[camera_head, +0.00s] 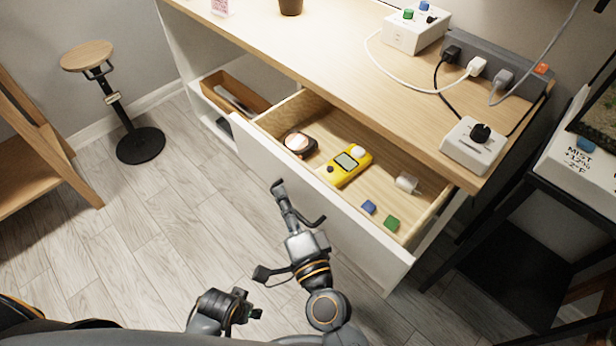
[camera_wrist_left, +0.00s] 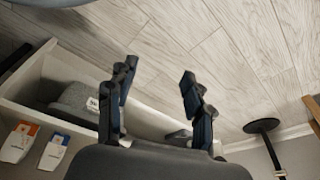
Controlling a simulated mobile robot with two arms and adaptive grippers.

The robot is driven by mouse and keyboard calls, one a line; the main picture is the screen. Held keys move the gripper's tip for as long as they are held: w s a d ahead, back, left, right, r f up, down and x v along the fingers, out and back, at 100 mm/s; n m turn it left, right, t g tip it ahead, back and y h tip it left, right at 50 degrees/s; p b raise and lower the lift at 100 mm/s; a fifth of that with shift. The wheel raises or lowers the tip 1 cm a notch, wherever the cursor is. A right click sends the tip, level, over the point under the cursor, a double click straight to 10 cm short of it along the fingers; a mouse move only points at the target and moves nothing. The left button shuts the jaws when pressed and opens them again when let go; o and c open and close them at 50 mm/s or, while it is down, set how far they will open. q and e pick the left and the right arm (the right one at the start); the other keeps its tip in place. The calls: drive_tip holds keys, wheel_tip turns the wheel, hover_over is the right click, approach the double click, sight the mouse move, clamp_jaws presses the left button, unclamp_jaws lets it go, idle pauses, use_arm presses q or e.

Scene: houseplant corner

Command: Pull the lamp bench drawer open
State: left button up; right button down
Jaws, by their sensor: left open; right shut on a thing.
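The lamp bench (camera_head: 330,60) has a light wood top and a white body. Its wide drawer (camera_head: 338,205) is pulled well out, with its inside in view. My right gripper (camera_head: 296,206) is at the outer side of the white drawer front and shut on the drawer handle, which it largely hides. My left gripper (camera_head: 228,308) is low at the bottom of the head view, apart from the drawer. The left wrist view shows its two fingers (camera_wrist_left: 158,76) spread, with nothing between them.
The drawer holds a yellow meter (camera_head: 350,165), a round device (camera_head: 298,144), a white cylinder (camera_head: 406,183), a blue block (camera_head: 369,207) and a green block (camera_head: 392,223). A stool (camera_head: 140,144) stands left. A dark stand (camera_head: 520,262) is right.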

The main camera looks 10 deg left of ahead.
use_arm(q)
drive_tip(key=shift+s+f, duration=0.15)
drive_tip(key=shift+f, duration=0.45)
use_arm(e)
drive_tip(key=s+a, duration=0.3)
drive_tip(key=s, duration=0.2)
drive_tip(key=shift+a, duration=0.3)
drive_tip(key=shift+f, duration=0.1)
drive_tip(key=c, duration=1.4)
unclamp_jaws()
drive_tip(key=shift+c, duration=0.2)
use_arm(q)
drive_tip(key=shift+s, duration=0.15)
drive_tip(key=shift+s+d, duration=0.1)
use_arm(e)
drive_tip(key=shift+s, duration=0.1)
drive_tip(key=r+v, duration=0.1)
drive_tip(key=v, duration=1.1)
drive_tip(key=shift+f, duration=0.45)
